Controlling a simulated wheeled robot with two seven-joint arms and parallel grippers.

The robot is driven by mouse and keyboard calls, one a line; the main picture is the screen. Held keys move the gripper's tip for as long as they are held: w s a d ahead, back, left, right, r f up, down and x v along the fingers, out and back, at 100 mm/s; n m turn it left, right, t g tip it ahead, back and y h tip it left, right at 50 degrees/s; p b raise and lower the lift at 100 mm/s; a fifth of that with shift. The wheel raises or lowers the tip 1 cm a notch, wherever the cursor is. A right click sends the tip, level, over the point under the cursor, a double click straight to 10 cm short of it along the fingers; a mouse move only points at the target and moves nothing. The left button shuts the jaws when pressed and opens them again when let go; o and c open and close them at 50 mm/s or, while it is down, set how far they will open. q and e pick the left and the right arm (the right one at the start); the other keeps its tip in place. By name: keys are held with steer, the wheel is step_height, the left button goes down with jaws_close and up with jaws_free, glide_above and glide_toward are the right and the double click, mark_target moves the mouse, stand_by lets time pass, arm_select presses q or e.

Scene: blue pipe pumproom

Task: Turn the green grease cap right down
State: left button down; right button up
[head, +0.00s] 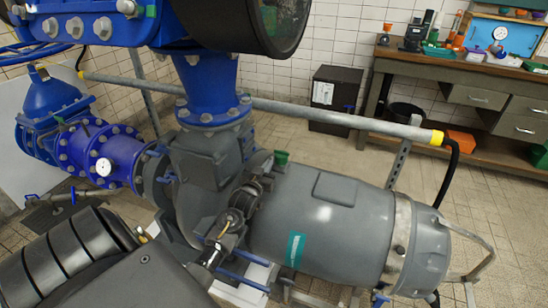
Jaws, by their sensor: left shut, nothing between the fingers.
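The green grease cap (281,157) shows as a small green piece on top of the grey pump body (318,220), near its left end. My left arm comes in from the lower left, and my left gripper (264,166) reaches up towards the cap. Its fingertips look shut and empty, just left of and below the cap in the picture. I cannot tell whether they touch it. The cap's lower part is partly hidden. My right gripper is not in view.
A blue flanged pipe (208,88) rises left of the cap, with a large dark round part (283,28) above. A grey rail with a yellow end (437,137) runs behind the pump. A workbench (460,72) with tools stands at the back right. Open tiled floor lies between.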

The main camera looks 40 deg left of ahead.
mark_target(276, 151)
arm_select(q)
steer(key=x, duration=0.5)
steer(key=shift+w, duration=0.15)
steer(key=shift+w+a, duration=0.2)
steer(key=shift+w, duration=0.25)
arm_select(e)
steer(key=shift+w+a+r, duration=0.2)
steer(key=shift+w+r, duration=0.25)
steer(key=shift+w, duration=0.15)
arm_select(q)
steer(key=shift+a+h, duration=0.15)
steer(key=shift+h, duration=0.15)
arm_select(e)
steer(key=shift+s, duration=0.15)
